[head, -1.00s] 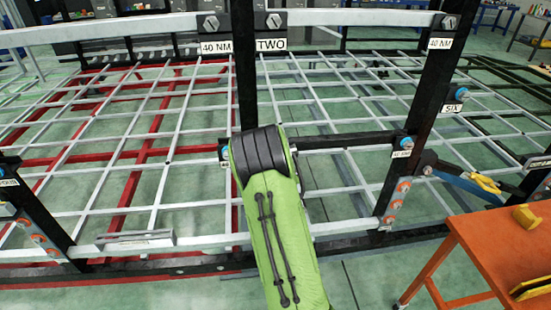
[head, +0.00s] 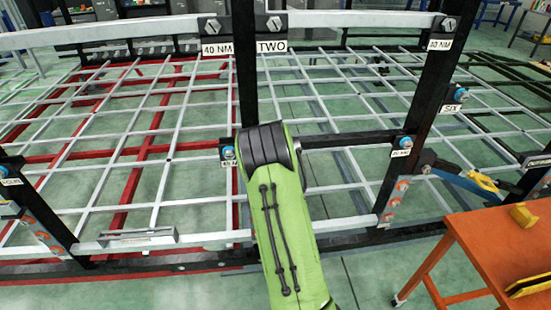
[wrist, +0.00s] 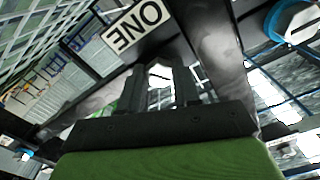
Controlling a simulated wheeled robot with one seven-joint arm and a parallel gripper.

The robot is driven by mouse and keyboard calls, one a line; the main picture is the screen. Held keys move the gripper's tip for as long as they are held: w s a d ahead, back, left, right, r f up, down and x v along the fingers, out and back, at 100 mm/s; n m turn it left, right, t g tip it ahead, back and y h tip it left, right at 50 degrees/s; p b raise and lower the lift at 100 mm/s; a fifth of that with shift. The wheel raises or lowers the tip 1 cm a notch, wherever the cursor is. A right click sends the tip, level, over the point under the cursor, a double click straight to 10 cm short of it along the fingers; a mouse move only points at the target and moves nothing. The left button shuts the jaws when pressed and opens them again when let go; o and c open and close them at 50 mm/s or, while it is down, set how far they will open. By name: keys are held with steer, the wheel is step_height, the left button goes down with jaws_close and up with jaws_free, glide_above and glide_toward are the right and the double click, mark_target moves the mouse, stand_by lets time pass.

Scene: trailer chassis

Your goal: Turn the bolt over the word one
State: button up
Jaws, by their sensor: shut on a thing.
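In the wrist view, a white label reading ONE (wrist: 138,26) sits upside down on a dark beam, just beyond my gripper. My gripper (wrist: 163,80) points at that beam. Its two dark fingers are shut on a pale, bright piece (wrist: 160,72), which looks like the bolt by the label. The fingers hide most of the bolt, so its turn angle cannot be told. In the head view, my green arm reaches into the frame and its dark joint hides the gripper and the ONE label.
Dark uprights and pale bars of the chassis surround my arm. A bolt with a blue collar (head: 228,153) is left of my arm, another (head: 406,142) is to the right. Label TWO (head: 271,47) is above. An orange table (head: 480,240) stands at right. A blue-ringed part (wrist: 294,20) shows at upper right.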

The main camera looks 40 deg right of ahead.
steer(key=shift+f+m, duration=0.2)
steer(key=shift+m, duration=0.5)
steer(key=o, duration=0.7)
steer(key=shift+s, duration=0.1)
steer(key=shift+c, duration=0.2)
steer(key=o, duration=0.4)
steer(key=shift+r, duration=0.2)
steer(key=shift+f, duration=0.1)
